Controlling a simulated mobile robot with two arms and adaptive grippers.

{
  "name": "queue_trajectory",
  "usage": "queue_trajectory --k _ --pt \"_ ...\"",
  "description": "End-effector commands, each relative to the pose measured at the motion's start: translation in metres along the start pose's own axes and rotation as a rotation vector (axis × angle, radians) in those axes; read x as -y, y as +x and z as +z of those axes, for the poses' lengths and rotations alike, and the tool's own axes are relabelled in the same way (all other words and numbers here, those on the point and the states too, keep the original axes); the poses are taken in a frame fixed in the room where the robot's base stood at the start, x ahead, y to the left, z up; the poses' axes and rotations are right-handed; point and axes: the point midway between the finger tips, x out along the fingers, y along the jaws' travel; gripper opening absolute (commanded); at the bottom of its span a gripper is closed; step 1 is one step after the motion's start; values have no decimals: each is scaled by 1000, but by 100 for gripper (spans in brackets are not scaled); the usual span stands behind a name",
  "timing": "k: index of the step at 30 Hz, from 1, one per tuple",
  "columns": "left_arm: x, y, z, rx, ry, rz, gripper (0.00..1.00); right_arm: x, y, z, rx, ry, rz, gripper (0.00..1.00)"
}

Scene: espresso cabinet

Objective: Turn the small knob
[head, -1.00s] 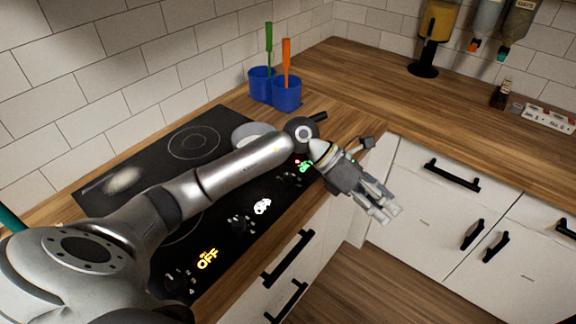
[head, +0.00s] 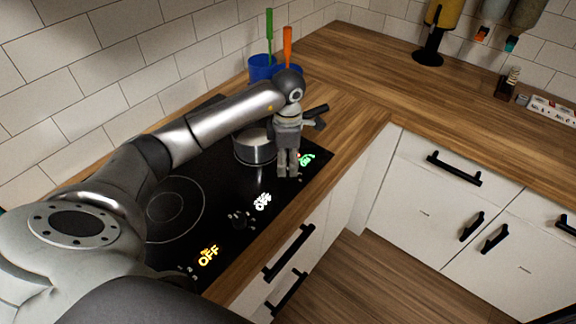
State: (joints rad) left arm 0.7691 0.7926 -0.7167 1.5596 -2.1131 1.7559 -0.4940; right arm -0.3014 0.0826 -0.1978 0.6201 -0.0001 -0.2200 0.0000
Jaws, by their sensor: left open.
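The black cooktop (head: 200,215) has a row of dark knobs along its front edge. One knob (head: 241,219) shows beside a white OFF display (head: 262,202). I cannot tell which knob is the small one. A green lit display (head: 306,160) is at the row's far end, and a yellow OFF display (head: 208,255) is at the near end. My left gripper (head: 288,172) is open and points down over the far end of the row, just left of the green display. It hides the knob there, and I cannot tell whether it touches it. My right gripper is out of view.
A metal pot (head: 255,148) stands on the cooktop, close to the left gripper. Blue cups (head: 262,68) with a green and an orange utensil stand behind. The wooden counter (head: 365,85) is mostly clear. White drawers with black handles (head: 289,252) are below.

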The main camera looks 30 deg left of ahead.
Motion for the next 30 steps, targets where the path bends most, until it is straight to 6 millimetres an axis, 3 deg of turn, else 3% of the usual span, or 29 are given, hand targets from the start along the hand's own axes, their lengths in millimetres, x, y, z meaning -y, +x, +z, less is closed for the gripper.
queue_trajectory --k 7,18,30 --pt "1 32 0 0 0 -2 46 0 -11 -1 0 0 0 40" --pt "0 40 0 2 1 0 46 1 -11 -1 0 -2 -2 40" --pt "0 40 0 2 1 0 0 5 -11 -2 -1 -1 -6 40"
